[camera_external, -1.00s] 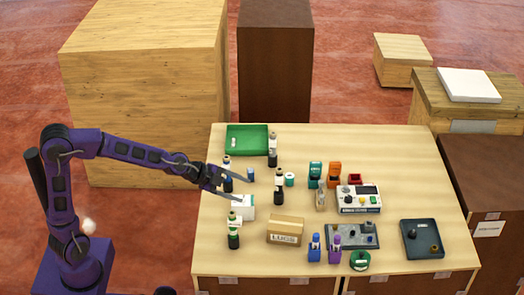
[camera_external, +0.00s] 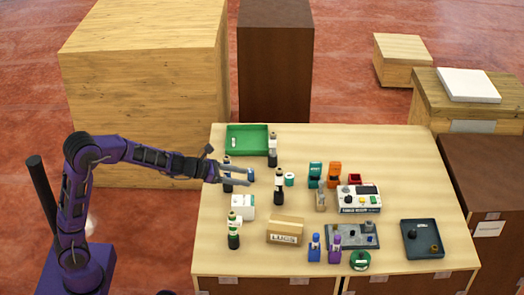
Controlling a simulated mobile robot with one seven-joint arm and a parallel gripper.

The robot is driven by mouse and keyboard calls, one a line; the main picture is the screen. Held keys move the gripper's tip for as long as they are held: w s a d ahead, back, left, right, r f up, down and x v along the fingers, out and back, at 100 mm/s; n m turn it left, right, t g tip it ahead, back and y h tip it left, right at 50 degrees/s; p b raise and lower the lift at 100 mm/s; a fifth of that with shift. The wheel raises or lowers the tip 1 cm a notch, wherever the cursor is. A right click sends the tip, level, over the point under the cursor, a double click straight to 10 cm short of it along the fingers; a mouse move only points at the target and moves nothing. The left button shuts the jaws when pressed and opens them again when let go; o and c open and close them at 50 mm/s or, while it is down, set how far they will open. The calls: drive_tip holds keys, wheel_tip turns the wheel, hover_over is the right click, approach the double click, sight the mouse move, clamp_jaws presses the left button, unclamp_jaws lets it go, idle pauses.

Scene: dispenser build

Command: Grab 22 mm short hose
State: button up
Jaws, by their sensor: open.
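No item can be told for sure as the 22 mm short hose at this size. A small light piece (camera_external: 234,142) lies in the green tray (camera_external: 258,127) at the back left of the table. A small dark blue piece (camera_external: 251,173) is at the tips of my gripper (camera_external: 248,176). My gripper is open, with its fingers pointing right over the left part of the table. I cannot tell whether the blue piece is between the fingers or just behind them. Nothing is seen gripped.
Dark bottles with white labels (camera_external: 278,190) stand near the gripper, one partly behind it. A white box (camera_external: 242,207) and a cardboard box (camera_external: 285,231) are in front. A control unit (camera_external: 359,200) and a dark tray (camera_external: 422,240) stand right. The table's far right is clear.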

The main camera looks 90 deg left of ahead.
sight(279, 187)
drive_tip(key=x, duration=1.2)
drive_tip(key=shift+f+p, duration=0.1)
drive_tip(key=shift+p, duration=0.25)
drive_tip(key=shift+d+p+x, duration=0.15)
drive_tip(key=shift+p+x, duration=0.1)
drive_tip(key=shift+x, duration=1)
drive_tip(key=shift+d+p+x, duration=0.15)
drive_tip(key=shift+p+x, duration=0.05)
drive_tip(key=shift+x, duration=1.05)
drive_tip(key=shift+w, duration=0.15)
clamp_jaws()
drive_tip(key=shift+r, duration=0.25)
